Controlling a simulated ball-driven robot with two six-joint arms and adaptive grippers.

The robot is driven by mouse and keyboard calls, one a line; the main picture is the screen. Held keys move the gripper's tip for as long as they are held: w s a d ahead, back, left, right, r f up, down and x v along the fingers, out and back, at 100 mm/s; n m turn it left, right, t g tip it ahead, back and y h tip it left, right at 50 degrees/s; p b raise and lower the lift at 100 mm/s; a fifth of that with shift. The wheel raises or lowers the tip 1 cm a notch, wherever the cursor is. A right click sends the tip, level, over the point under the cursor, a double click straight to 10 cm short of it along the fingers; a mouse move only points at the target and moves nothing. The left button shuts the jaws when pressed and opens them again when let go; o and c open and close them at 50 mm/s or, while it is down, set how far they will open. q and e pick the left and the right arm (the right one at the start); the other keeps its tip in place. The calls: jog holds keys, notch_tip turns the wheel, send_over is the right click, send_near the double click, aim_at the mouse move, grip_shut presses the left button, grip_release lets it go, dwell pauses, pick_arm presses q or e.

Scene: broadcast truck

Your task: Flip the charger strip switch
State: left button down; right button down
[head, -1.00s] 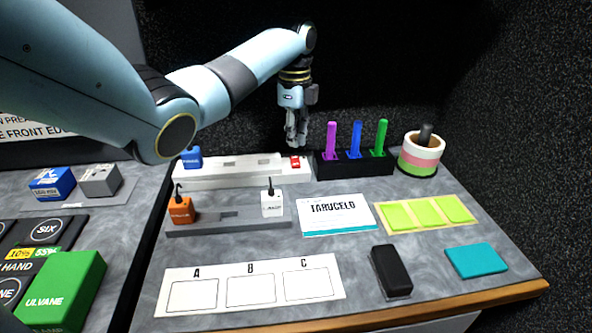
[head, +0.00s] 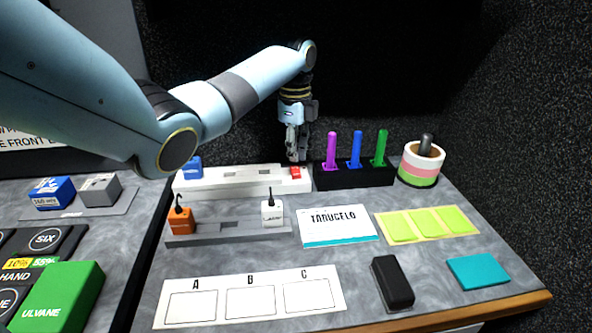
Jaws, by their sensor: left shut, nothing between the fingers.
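The white charger strip (head: 240,182) lies along the back of the table. Its red switch (head: 295,173) is at the strip's right end. A blue block (head: 193,168) sits at the strip's left end. My left gripper (head: 297,158) is shut and empty, pointing down at the red switch from just above and behind it. Whether the fingertips touch the switch I cannot tell. The switch's tilt is too small to read. My right gripper is not in view.
A black holder (head: 350,177) with magenta, blue and green markers stands close right of the switch. A tape stack (head: 420,164) is beyond it. In front are a grey rail (head: 229,238) with orange and white blocks, and a TARUCELO card (head: 338,226).

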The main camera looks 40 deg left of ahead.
aim_at(295, 167)
pick_arm(q)
jog(key=shift+f, duration=0.3)
dwell(0.7)
jog(key=shift+f+b, duration=0.5)
jog(key=shift+f, duration=0.4)
jog(key=shift+r, duration=0.1)
dwell(0.3)
notch_tip(295, 167, up, 7)
jog(key=p, duration=0.8)
dwell(0.5)
